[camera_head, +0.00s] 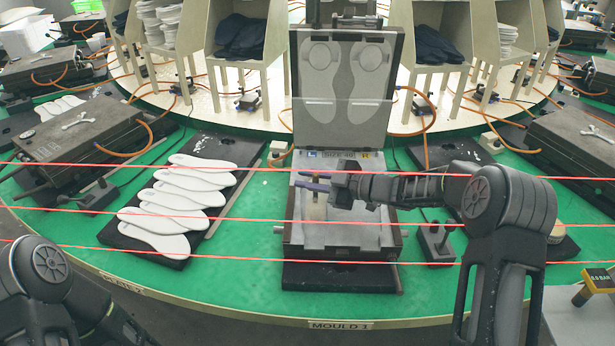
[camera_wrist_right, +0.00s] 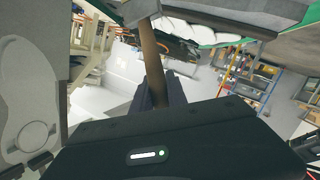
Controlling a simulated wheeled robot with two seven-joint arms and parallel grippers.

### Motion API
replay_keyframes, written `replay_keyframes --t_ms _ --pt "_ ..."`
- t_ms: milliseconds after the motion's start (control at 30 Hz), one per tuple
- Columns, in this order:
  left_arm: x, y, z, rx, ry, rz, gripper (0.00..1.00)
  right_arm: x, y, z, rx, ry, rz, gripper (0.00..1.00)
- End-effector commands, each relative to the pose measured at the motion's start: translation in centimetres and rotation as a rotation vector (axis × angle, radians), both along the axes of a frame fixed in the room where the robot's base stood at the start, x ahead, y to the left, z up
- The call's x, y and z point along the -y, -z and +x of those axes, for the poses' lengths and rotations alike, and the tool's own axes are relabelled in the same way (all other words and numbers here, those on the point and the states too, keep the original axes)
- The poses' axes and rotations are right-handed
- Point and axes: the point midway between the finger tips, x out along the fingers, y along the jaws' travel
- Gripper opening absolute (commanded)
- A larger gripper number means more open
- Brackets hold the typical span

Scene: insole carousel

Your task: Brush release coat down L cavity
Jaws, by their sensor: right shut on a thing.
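The mould stands open in the head view, its lid (camera_head: 344,50) upright with two insole shapes on its inner face. Its lower half (camera_head: 350,236) lies flat, with a blue L label (camera_head: 312,154) at back left and a yellow R label (camera_head: 367,155) at back right. My right gripper (camera_head: 313,182) is over the left side of the lower half, shut on a brush. The brush's pale tan part (camera_head: 317,208) hangs below the fingers; whether it touches the cavity I cannot tell. Its brown handle (camera_wrist_right: 152,65) shows in the right wrist view. My right arm hides part of the cavities. My left gripper is out of view.
White insoles (camera_head: 190,187) lie on a dark board left of the mould. Orange-red strands cross in front of the table. A small control box (camera_head: 436,242) stands right of the mould. Closed moulds flank the green table. Green surface (camera_head: 250,262) is bare at front left.

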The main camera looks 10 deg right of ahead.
Motion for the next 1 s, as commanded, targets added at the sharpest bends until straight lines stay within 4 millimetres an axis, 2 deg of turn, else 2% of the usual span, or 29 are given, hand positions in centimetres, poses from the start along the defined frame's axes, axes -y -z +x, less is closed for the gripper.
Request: replay_keyframes --t_ms 267,600,1000 --pt "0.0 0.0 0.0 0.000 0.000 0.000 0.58 -0.1 0.1 -0.4 -0.003 0.000 0.001 0.00" --pt "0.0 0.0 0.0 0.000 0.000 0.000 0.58 -0.7 0.0 -2.7 -0.002 0.000 0.000 0.00" --pt "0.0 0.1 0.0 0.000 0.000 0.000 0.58 -0.8 -0.1 -2.9 -0.001 -0.001 0.000 0.00"
